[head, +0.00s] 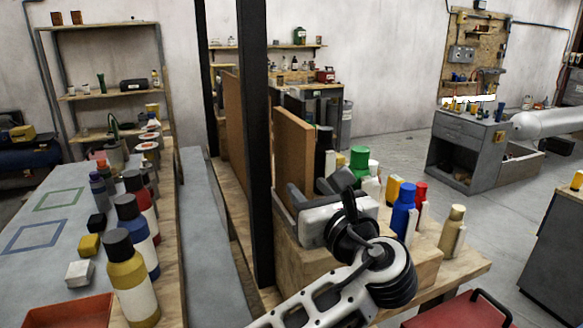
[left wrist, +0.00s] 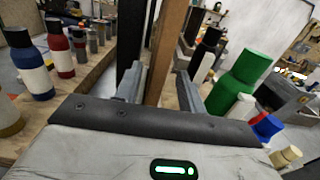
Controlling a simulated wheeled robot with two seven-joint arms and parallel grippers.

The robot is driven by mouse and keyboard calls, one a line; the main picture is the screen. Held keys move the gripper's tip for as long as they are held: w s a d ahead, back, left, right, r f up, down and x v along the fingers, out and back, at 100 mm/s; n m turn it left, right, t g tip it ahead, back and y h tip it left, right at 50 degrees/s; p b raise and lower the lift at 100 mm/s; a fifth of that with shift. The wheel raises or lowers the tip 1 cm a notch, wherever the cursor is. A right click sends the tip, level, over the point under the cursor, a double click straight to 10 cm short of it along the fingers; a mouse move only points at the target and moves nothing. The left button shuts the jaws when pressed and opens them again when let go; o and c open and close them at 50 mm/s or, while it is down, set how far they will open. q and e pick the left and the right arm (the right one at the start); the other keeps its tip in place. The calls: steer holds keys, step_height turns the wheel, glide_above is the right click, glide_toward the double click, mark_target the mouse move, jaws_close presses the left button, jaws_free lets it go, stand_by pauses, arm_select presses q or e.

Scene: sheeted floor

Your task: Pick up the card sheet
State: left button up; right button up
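What looks like the card sheet is a brown upright panel (head: 293,152), standing on edge on the wooden bench beside a black post. My left gripper (head: 314,186) is just in front of its near end, its body hiding the lower part. In the left wrist view the two grey fingers of my left gripper (left wrist: 160,88) are apart. The brown upright edge (left wrist: 172,55) shows between and beyond them; I cannot tell whether either finger touches it. My right gripper is in neither view.
A black post (head: 256,150) stands close left of the panel. Bottles, including a green one (head: 359,163) and a blue one (head: 403,208), stand right of my gripper. A grey table (head: 45,270) with paint bottles is at left. Open floor (head: 395,155) lies behind right.

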mark_target(298, 177)
arm_select(q)
steer(key=x, duration=0.2)
steer(key=p+x, duration=0.1)
steer(key=x, duration=0.1)
steer(key=shift+s+a+r, duration=0.1)
steer(key=shift+a+r, duration=0.05)
steer(key=shift+r, duration=0.1)
steer(key=shift+w+a+f, duration=0.1)
steer(key=shift+w+a, duration=0.1)
steer(key=shift+w, duration=0.35)
jaws_close()
